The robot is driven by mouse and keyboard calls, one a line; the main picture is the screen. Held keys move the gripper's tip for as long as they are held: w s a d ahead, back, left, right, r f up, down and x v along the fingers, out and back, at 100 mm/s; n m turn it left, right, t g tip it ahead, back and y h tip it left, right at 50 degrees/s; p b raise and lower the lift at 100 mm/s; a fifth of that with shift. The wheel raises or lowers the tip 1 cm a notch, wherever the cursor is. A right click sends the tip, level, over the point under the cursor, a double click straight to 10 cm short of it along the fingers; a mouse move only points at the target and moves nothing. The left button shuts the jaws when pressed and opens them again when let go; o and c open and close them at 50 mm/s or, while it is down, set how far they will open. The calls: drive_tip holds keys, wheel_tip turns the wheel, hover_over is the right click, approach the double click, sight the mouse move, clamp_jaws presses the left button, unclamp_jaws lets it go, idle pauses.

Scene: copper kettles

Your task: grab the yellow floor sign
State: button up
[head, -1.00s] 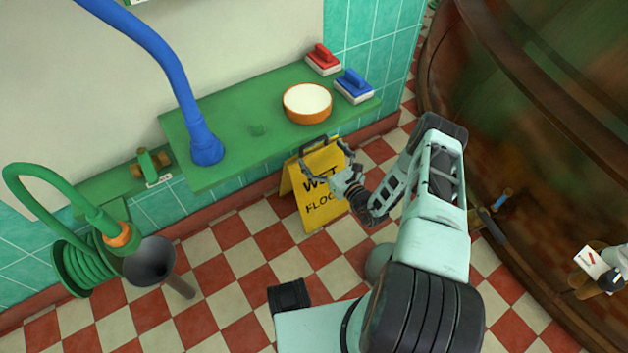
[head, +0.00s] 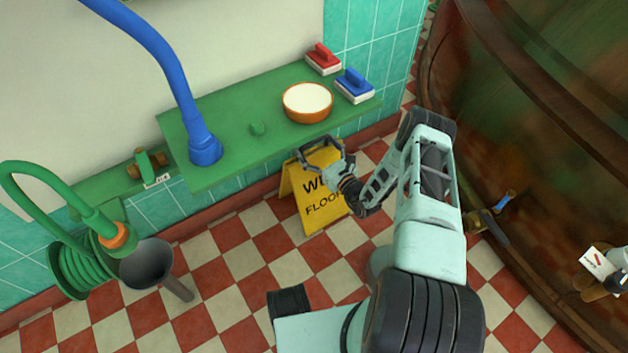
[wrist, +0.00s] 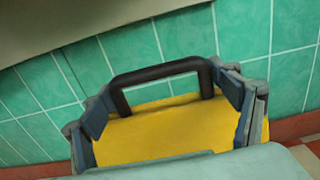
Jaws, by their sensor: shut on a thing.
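The yellow floor sign (head: 312,205) stands on the checkered floor against the wall, just below the green shelf. It reads "WET FLOOR", partly covered by my gripper. Its black handle (wrist: 160,72) shows at the top of the sign in the wrist view. My gripper (head: 318,151) is at the top of the sign. Its fingers (wrist: 165,99) are shut on the handle, one at each side of it. The sign's yellow top (wrist: 165,130) shows between the fingers; its lower part is hidden in the wrist view.
The green shelf (head: 230,150) overhangs close behind the sign, with an orange-rimmed bowl (head: 307,103), a red brush (head: 323,59) and a blue brush (head: 354,86). A large copper vessel (head: 540,150) curves at right.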

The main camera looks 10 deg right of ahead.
drive_tip(key=c, duration=0.5)
drive_tip(key=shift+r, duration=0.1)
drive_tip(key=shift+c, duration=0.7)
